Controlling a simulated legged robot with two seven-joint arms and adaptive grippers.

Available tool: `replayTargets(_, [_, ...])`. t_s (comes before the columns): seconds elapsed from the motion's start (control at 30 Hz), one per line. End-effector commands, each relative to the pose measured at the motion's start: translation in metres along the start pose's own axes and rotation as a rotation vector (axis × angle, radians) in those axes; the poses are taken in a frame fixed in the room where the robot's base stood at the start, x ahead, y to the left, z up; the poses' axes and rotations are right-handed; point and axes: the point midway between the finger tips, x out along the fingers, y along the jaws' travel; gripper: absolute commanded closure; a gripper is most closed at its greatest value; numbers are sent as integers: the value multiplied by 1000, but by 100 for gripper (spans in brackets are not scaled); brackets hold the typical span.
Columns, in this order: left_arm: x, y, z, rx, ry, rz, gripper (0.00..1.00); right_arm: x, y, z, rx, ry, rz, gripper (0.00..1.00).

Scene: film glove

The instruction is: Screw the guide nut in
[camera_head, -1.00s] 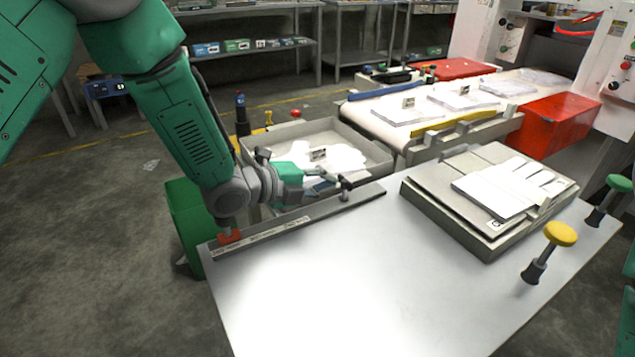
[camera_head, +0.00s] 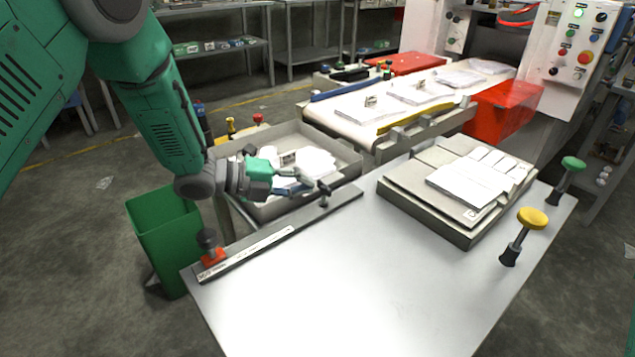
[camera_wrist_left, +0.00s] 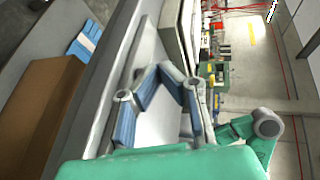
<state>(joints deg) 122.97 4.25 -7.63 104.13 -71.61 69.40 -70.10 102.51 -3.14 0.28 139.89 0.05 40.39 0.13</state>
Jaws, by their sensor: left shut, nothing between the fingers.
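A grey guide bar (camera_head: 283,236) lies along the table's left edge. A small dark knob-like nut (camera_head: 324,194) stands upright on its far part. A second nut, dark with an orange-red base (camera_head: 211,252), stands at the bar's near end. I cannot tell how tightly either one sits. My left gripper (camera_head: 308,181) is shut and empty, just left of and slightly above the far nut. It appears apart from it. The left wrist view shows its blue-padded fingers (camera_wrist_left: 158,72) converging, with nothing between them. My right gripper is not in view.
A grey tray (camera_head: 345,158) with white sheets is behind the bar. A green bin (camera_head: 165,230) stands left of the table. A paper-loaded block (camera_head: 425,215), a yellow knob (camera_head: 532,218) and a green knob (camera_head: 573,163) are at right. The table's middle (camera_head: 340,280) is clear.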

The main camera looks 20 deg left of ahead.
Motion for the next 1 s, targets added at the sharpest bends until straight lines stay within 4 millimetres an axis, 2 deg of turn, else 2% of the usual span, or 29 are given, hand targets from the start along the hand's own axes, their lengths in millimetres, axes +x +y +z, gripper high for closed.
replayTargets(0.47, [-3,1,3,30,98,-4,100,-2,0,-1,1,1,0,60])
replayTargets(0.83, [0,1,11,115,358,1,100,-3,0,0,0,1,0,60])
replayTargets(1.0, [2,-1,12,109,348,-1,100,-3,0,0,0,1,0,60])
